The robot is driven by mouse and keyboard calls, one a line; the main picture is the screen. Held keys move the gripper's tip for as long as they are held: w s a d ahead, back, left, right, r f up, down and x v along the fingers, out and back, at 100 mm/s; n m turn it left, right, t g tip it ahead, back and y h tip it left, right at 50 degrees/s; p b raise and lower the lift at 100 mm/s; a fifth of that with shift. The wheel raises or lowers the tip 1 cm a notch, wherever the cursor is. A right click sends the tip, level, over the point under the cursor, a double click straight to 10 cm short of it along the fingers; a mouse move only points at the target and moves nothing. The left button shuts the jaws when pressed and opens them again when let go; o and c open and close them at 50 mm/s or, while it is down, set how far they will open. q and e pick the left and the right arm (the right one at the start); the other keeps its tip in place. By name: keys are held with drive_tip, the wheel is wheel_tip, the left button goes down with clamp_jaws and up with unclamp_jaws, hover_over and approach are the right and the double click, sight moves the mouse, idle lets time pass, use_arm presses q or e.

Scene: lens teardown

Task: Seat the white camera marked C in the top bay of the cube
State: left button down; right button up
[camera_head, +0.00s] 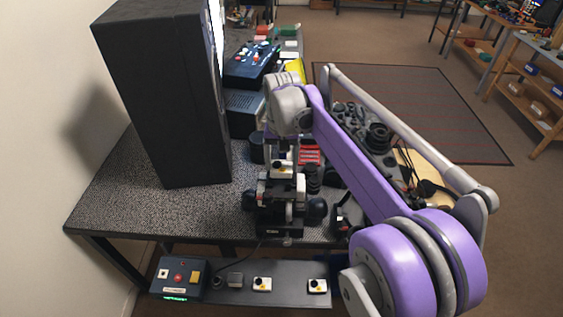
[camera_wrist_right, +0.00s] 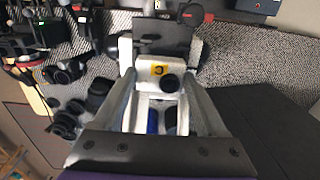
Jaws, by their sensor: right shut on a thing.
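My right gripper (camera_wrist_right: 162,90) is shut on the white camera (camera_wrist_right: 145,76). The camera has a yellow label marked C and a black round lens, both facing the wrist camera. In the head view the gripper (camera_head: 283,160) points down over the black-and-white assembly (camera_head: 280,190) at the table's front edge, which seems to be the cube. In the wrist view a dark block with white side parts (camera_wrist_right: 126,50) lies just beyond the camera. I cannot tell whether the camera is inside the top bay or just above it. My left gripper is not in view.
A tall black cabinet or monitor (camera_head: 165,100) stands left on the speckled table (camera_head: 120,195). Black lenses and parts (camera_head: 376,138) crowd the right. A low shelf in front bears a button box (camera_head: 180,279) and two white cameras, one left (camera_head: 262,284), one right (camera_head: 317,286).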

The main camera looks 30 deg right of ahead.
drive_tip(key=shift+f+b, duration=0.6)
drive_tip(key=shift+f, duration=0.8)
idle(0.4)
drive_tip(key=o, duration=1.3)
drive_tip(key=shift+o, duration=0.2)
wheel_tip(320, 180, up, 11)
drive_tip(key=shift+f+p, duration=0.1)
drive_tip(key=shift+p, duration=0.35)
drive_tip(key=s+a+f+n+t, duration=0.2)
drive_tip(key=s+a+f, duration=0.3)
drive_tip(key=s+f, duration=0.4)
drive_tip(key=s+a+f+n+t, duration=0.3)
drive_tip(key=s+a+f+n, duration=0.1)
drive_tip(key=s+f, duration=0.6)
drive_tip(key=shift+s+a+f, duration=0.15)
drive_tip(key=shift+s+a, duration=0.55)
drive_tip(key=shift+s, duration=0.3)
